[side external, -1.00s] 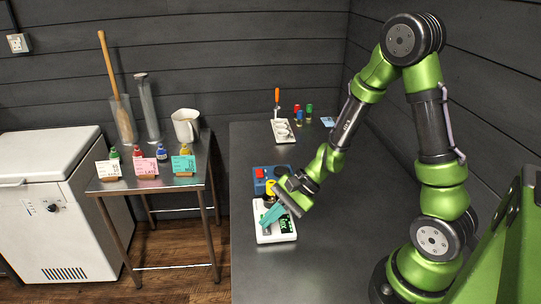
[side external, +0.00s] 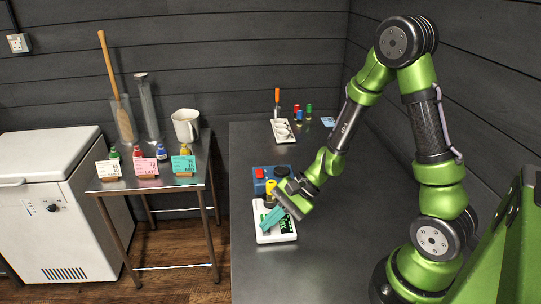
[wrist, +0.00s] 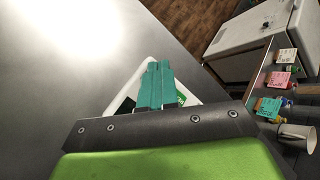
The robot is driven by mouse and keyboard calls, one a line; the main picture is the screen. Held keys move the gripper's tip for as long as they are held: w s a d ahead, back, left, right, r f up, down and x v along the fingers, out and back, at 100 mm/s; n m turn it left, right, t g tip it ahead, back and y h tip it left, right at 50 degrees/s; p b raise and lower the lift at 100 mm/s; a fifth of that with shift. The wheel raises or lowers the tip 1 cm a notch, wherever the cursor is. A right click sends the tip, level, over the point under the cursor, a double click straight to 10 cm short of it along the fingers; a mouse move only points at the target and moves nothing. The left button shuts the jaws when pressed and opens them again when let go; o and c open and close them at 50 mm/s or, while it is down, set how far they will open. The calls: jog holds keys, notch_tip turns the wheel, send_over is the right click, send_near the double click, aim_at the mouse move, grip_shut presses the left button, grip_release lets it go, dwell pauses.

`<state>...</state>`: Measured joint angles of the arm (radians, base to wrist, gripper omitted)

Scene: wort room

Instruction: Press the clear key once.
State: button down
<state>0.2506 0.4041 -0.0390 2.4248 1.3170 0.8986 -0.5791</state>
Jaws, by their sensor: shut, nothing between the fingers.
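A white device (side external: 260,238) with a dark face and green markings lies on the dark table. My gripper (side external: 266,226) is over it, its two teal fingers pressed together and slanting down to the device. Nothing is held between them. In the wrist view the fingers (wrist: 160,66) cover the middle of the white device (wrist: 187,93), with a patch of green showing beside them. I cannot make out which key is the clear key, nor whether the fingertips touch the face.
Just behind the device stand a blue box (side external: 262,188) with a red button and a yellow and black item (side external: 269,192). Farther back are a white tray (side external: 283,137), several small coloured bottles and an orange-handled tool (side external: 277,98). The table's right side is clear.

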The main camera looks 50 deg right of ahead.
aim_at(270, 231)
dwell(0.5)
jog(key=shift+r, duration=0.75)
notch_tip(270, 231, up, 5)
dwell(0.4)
dwell(0.5)
jog(key=s+r+n+t+h, duration=0.1)
jog(key=s+r+n+h, duration=0.2)
jog(key=s+r+n, duration=0.2)
jog(key=s+d+r+n+t+h, duration=0.1)
jog(key=s+r+n+h, duration=0.1)
jog(key=s+r+n, duration=0.3)
notch_tip(270, 231, up, 5)
jog(key=shift+f+n+h, duration=0.2)
jog(key=shift+n+h, duration=0.2)
jog(key=shift+n, duration=0.4)
